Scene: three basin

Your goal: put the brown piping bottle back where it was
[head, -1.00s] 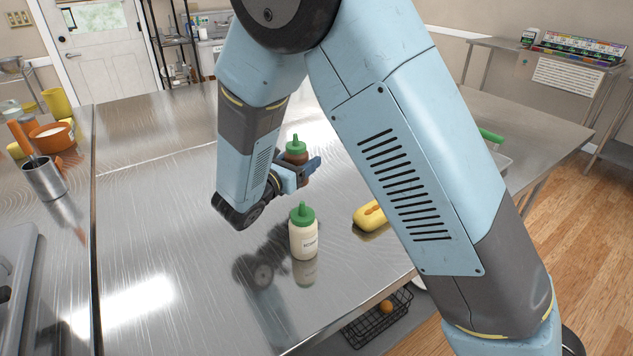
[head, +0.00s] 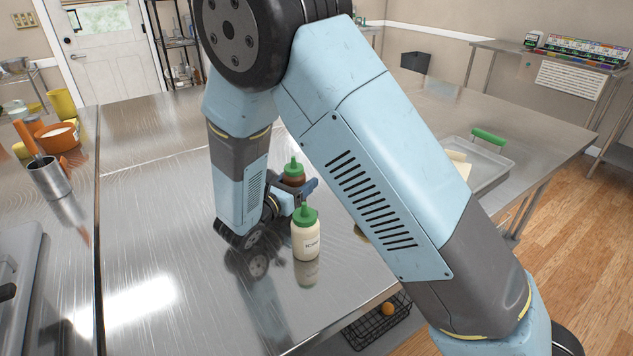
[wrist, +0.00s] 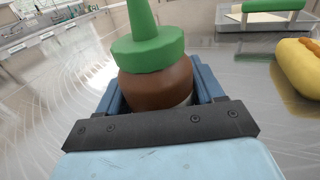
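The brown piping bottle (head: 294,177) has a green cap and nozzle. In the wrist view the bottle (wrist: 157,85) stands upright between the two blue fingers of my gripper (head: 300,191), which is shut on its body. Its base is hidden, so I cannot tell whether it touches the table. A cream-coloured bottle (head: 306,241) with a green cap stands upright on the steel table, just in front of my gripper in the head view.
A yellow object (wrist: 301,66) lies right of the gripper, mostly hidden by my arm in the head view. A tray (head: 493,172) with a green-handled tool (head: 488,137) sits farther right. A metal cup (head: 48,178) and orange bowl (head: 58,138) stand left. The table's left-centre is clear.

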